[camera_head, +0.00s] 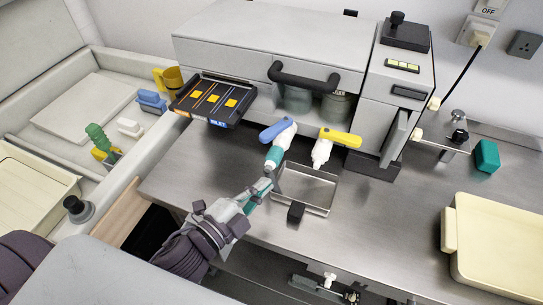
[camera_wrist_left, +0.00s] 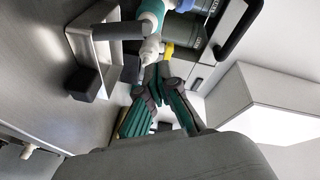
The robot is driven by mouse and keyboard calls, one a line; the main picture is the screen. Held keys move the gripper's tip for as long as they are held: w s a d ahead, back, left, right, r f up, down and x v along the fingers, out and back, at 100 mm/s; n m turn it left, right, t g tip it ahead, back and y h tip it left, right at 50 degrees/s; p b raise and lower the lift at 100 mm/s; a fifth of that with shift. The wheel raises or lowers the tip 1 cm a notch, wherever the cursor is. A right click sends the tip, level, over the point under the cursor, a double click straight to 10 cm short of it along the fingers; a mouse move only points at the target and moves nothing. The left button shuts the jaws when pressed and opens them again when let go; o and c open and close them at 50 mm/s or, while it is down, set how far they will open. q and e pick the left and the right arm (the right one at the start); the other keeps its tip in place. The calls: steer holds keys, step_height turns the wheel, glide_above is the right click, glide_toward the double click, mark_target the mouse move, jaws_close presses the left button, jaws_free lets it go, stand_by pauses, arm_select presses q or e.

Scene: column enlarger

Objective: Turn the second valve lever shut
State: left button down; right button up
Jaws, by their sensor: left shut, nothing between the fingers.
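Two valves stand at the front of the grey machine. One has a blue lever (camera_head: 274,131) on a white and teal body (camera_head: 276,153). The other, to its right, has a yellow lever (camera_head: 341,137) on a white body (camera_head: 321,153). The frames do not mark which is the second. My left gripper (camera_head: 264,184) is shut and empty, just in front of and below the blue-lever valve. In the left wrist view the gripper's fingertips (camera_wrist_left: 154,74) are close to a white valve spout (camera_wrist_left: 151,48); contact cannot be told. My right gripper is not in view.
A shallow metal tray (camera_head: 334,185) with a black block handle (camera_head: 296,212) sits below the valves. A black panel (camera_head: 212,100) with yellow squares is at the left. A cream box (camera_head: 500,245) lies at right.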

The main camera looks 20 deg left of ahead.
mark_target(272, 155)
arm_select(q)
steer(key=w+m+p, duration=0.1)
steer(key=w, duration=0.2)
steer(key=w+r+m+y+p, duration=0.1)
steer(key=w, duration=0.2)
steer(key=w+m+t+y+p, duration=0.1)
steer(key=w+m+p, duration=0.1)
steer(key=w, duration=0.1)
steer(key=shift+w+a+r, duration=0.1)
steer(key=shift+w+r, duration=0.25)
steer(key=shift+w, duration=0.05)
steer(key=shift+w+a+f, duration=0.1)
steer(key=shift+w+a, duration=0.05)
steer(key=shift+a, duration=0.35)
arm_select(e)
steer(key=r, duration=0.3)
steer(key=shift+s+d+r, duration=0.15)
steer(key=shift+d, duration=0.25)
